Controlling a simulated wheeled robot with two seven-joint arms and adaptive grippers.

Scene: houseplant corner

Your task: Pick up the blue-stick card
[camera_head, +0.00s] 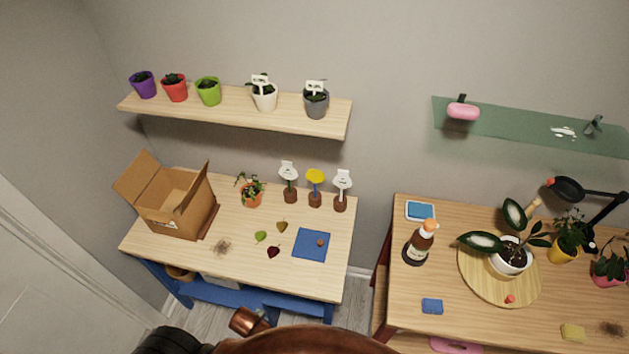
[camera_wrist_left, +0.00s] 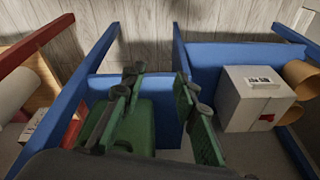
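The blue-stick card (camera_head: 315,177) has a round yellow head on a blue stick and stands upright in a small brown base. My left gripper (camera_wrist_left: 160,76) shows only in the left wrist view. Its fingers are apart with nothing between them, facing the blue frame and things under a table, so the card is out of that view. My right gripper is in neither view.
An open cardboard box (camera_head: 178,205), an orange pot (camera_head: 252,196), loose leaves and a blue mat (camera_head: 311,245) share the left table (camera_head: 190,252). A wall shelf (camera_head: 215,113) with several pots hangs above. The wrist view shows a white box (camera_wrist_left: 255,98) beside the gripper.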

